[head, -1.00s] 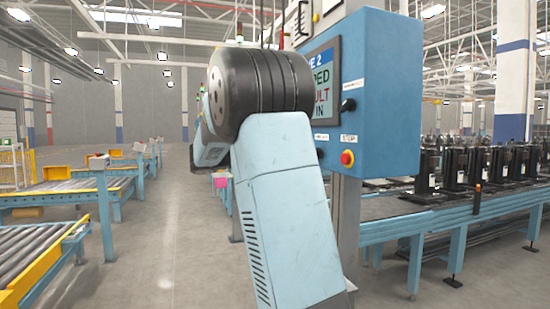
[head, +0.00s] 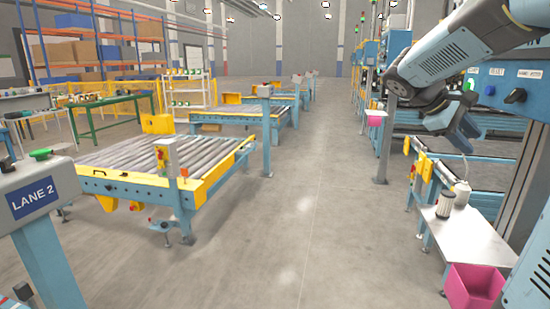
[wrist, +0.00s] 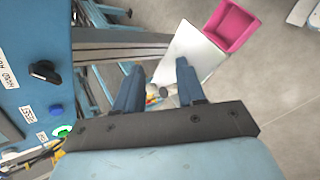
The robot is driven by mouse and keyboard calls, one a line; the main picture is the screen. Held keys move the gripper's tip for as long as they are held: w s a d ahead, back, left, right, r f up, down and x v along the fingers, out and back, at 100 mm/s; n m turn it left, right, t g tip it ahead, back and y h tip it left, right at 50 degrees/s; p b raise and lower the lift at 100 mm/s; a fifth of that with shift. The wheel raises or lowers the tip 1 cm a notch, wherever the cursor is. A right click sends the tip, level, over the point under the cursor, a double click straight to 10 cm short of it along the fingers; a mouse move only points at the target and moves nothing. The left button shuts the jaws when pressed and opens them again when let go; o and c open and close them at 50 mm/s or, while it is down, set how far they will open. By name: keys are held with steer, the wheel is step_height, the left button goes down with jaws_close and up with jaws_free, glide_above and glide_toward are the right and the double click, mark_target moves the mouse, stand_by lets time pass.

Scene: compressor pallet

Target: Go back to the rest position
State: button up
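My gripper (head: 465,138) hangs at the right of the head view, in front of the blue control panel (head: 500,88). In the wrist view its two fingers (wrist: 158,92) stand apart with a gap between them. I see nothing held in the gap. The panel also shows at the left edge of the wrist view (wrist: 35,75), with a black knob, a blue button and a green button. The gripper is apart from the panel face. Part of the panel is hidden behind my arm in the head view.
A white side table (head: 460,238) with a white canister (head: 445,204) stands below the gripper, beside a pink bin (head: 472,287). A yellow-edged roller conveyor (head: 150,165) stands left. A LANE 2 console (head: 38,195) is at the near left. The middle aisle is clear.

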steer(key=s+a+f+m+t+y, duration=0.2)
steer(key=s+a+f+t+y, duration=0.1)
steer(key=s+a, duration=0.5)
steer(key=s+a+f+m+t+y, duration=0.2)
steer(key=s+a+f+y, duration=0.4)
steer(key=a, duration=0.6)
steer(key=shift+s+a+m+t+y, duration=0.2)
steer(key=shift+s+m+t+y, duration=0.4)
steer(key=shift+s, duration=0.5)
